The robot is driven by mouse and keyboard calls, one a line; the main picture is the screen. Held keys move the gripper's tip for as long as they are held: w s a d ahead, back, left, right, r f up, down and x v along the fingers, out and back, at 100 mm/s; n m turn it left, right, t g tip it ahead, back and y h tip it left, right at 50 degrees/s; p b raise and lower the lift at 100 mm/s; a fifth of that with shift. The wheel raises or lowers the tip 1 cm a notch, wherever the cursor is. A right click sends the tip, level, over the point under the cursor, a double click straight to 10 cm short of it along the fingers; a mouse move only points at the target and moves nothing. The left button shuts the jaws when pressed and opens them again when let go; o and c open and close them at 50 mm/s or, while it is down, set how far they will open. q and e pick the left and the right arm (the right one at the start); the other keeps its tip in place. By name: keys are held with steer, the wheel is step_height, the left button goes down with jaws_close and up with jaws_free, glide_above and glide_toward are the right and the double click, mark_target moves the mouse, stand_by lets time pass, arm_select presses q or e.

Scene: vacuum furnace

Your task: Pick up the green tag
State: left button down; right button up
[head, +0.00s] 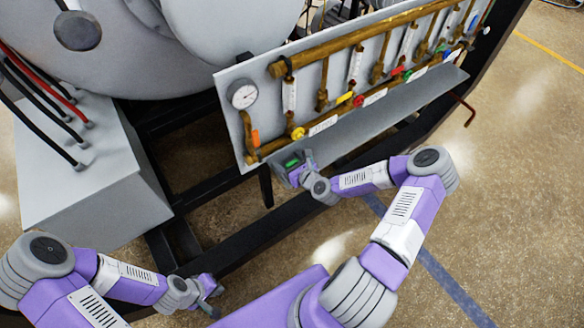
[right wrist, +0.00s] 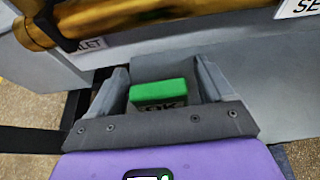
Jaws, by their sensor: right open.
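The green tag (right wrist: 160,92) is a small block with a bright green top and a darker front face lettered "OK". It lies at the left end of the grey ledge below the valve panel, and a bit of it shows in the head view (head: 291,162). My right gripper (right wrist: 162,80) is open, with one finger on each side of the tag and visible gaps to both. It also shows in the head view (head: 296,168). My left gripper (head: 212,290) is low at the left, far from the tag; its jaw opening is unclear.
The valve panel (head: 237,122) stands right behind the tag, with a gauge (head: 243,95), brass pipes (head: 350,40) and coloured valve handles. The grey ledge (head: 390,112) runs clear to the right. A black frame (head: 240,245) passes below. A grey cabinet (head: 85,185) stands left.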

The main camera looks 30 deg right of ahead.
steer(key=c, duration=1)
steer(key=shift+r, duration=0.1)
steer(key=shift+c, duration=0.2)
